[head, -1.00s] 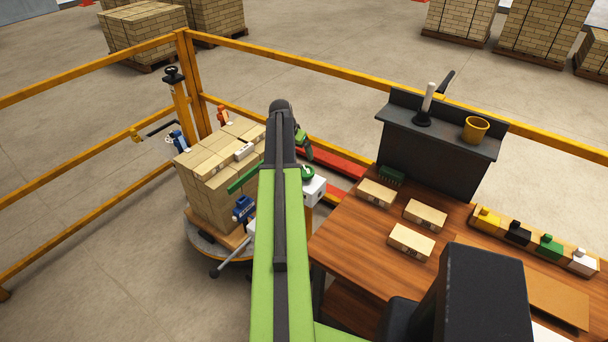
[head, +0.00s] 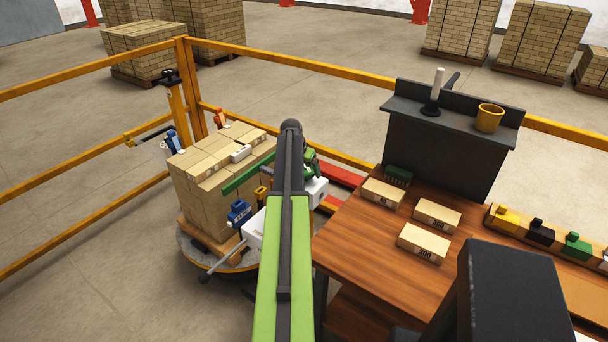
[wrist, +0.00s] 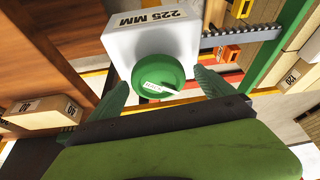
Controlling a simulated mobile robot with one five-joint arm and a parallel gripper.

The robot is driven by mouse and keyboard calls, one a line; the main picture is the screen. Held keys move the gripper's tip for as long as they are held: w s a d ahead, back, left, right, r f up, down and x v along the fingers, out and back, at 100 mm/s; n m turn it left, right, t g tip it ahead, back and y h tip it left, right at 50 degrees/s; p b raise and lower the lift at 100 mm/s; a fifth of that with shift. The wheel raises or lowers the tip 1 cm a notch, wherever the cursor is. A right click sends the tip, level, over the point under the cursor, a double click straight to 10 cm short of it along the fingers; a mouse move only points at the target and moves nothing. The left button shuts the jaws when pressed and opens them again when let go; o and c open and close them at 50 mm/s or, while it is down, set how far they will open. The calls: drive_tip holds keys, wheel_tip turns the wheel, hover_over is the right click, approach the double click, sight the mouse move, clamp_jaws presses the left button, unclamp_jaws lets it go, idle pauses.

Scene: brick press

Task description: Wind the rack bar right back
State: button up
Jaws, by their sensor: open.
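A white box (wrist: 155,45) marked "225 MM" fills the upper middle of the wrist view. A round green knob (wrist: 158,76) with a small white label sits on its near face. A grey toothed rack bar (wrist: 240,37) runs out from the box to the right. A long green bar (head: 248,173) lies along the brick stack in the head view. My gripper (wrist: 163,92) is open, one green finger on each side of the knob; I cannot tell whether they touch it. In the head view my arm partly hides the white box (head: 316,190).
The brick stack (head: 205,200) stands on a round turntable (head: 190,240) with a blue clamp (head: 239,212) beside it. A wooden table (head: 370,250) with loose bricks is to the right. Yellow rails (head: 350,86) run behind. Red rails (head: 345,174) lie low behind my arm.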

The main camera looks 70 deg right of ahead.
drive_tip(key=shift+c, duration=0.3)
drive_tip(key=c, duration=1.3)
drive_tip(key=n+t, duration=0.1)
drive_tip(key=n, duration=0.2)
drive_tip(key=shift+s+t, duration=0.1)
drive_tip(key=shift+t, duration=0.2)
drive_tip(key=shift+r+n, duration=0.1)
drive_tip(key=shift+n, duration=0.8)
drive_tip(key=o, duration=1.4)
drive_tip(key=shift+c, duration=0.2)
